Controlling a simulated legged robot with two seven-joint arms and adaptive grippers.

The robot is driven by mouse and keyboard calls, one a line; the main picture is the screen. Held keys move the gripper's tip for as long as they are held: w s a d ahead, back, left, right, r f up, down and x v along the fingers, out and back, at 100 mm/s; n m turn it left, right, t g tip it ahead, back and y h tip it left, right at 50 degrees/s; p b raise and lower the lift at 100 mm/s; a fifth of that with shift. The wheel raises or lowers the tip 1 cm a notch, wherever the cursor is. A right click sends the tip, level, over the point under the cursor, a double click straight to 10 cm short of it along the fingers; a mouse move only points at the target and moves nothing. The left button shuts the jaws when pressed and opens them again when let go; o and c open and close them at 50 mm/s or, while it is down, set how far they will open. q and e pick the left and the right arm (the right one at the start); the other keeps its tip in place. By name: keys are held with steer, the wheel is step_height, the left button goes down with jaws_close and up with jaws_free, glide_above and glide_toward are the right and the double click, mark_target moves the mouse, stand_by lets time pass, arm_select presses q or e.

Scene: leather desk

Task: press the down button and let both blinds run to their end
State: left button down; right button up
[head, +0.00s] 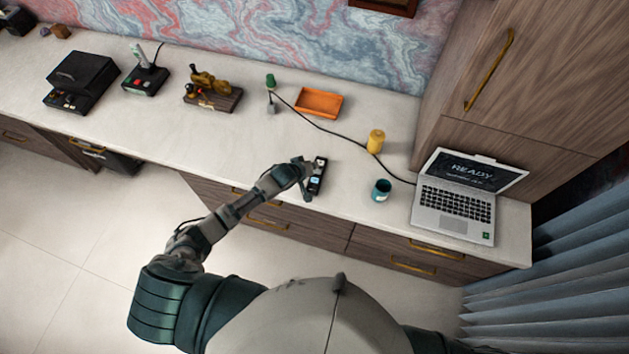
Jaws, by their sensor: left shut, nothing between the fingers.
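A small dark remote (317,176) with a few light buttons lies on the pale desk top near its front edge. My left gripper (304,173) is at the remote's left side, shut with nothing held. Whether a fingertip touches a button is too small to tell, and the gripper hides part of the remote's left edge. Blue-grey hanging folds (570,275) fill the right side and may be a blind or a curtain. No second blind can be made out. My right gripper is not in view.
A teal cup (381,190), yellow cylinder (375,141) and open laptop (454,197) reading READY stand to the right. An orange tray (319,103) lies behind. A black cable crosses the desk. Several devices stand at the left.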

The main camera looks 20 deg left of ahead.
arm_select(q)
steer(key=b, duration=0.5)
glide_above(314, 180)
step_height(314, 180, down, 5)
steer(key=shift+s+f, duration=0.1)
steer(key=shift+f, duration=1)
steer(key=shift+f, duration=0.15)
steer(key=shift+f, duration=0.2)
